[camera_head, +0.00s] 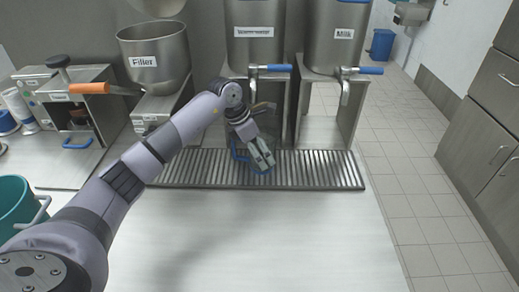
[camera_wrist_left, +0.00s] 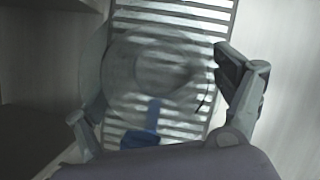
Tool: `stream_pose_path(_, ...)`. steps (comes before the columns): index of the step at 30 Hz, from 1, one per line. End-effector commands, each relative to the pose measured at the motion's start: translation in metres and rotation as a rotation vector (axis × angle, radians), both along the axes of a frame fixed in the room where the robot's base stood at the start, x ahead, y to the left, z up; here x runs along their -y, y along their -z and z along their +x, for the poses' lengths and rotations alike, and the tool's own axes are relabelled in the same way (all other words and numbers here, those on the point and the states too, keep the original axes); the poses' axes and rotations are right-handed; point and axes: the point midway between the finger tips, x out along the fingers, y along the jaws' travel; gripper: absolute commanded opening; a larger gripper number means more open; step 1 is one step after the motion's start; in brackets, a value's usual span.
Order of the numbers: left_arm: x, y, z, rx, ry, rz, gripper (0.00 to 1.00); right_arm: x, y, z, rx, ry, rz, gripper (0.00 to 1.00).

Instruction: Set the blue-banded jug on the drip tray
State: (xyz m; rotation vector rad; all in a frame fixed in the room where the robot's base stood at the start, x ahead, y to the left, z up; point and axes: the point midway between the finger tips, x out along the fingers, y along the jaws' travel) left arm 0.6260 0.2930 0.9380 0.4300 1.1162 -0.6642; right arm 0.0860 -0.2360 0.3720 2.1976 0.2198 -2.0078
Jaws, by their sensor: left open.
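The clear jug with blue parts (camera_head: 238,153) is on the slatted drip tray (camera_head: 320,168), below the middle dispenser's tap. My left gripper (camera_head: 262,158) is over it and hides most of it. In the left wrist view, the see-through jug (camera_wrist_left: 150,72) shows as a round outline with slats visible through it and a blue part at its lower side. The gripper's fingers (camera_wrist_left: 160,98) are spread on either side of it, open. Whether a finger touches it cannot be told. My right gripper is not in view.
The middle dispenser (camera_head: 255,45) and the Milk dispenser (camera_head: 335,40) have blue-handled taps above the tray. The Filler hopper (camera_head: 155,60) stands to the left. A teal bucket (camera_head: 18,205) is at the left edge. The counter (camera_head: 260,245) in front of the tray is clear.

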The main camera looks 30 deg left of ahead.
Motion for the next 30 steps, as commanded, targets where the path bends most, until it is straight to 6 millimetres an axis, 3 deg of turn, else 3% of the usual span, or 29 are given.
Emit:
stream_pose_path(13,-0.004,-0.010,-0.002,0.004,-0.002,0.001,0.92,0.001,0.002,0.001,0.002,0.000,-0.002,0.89)
stream_pose_path(24,-0.024,-0.079,-0.023,0.006,-0.002,0.001,0.92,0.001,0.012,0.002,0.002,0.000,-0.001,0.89)
stream_pose_path(30,-0.031,-0.104,-0.031,0.003,-0.001,0.001,0.92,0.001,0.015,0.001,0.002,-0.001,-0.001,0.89)
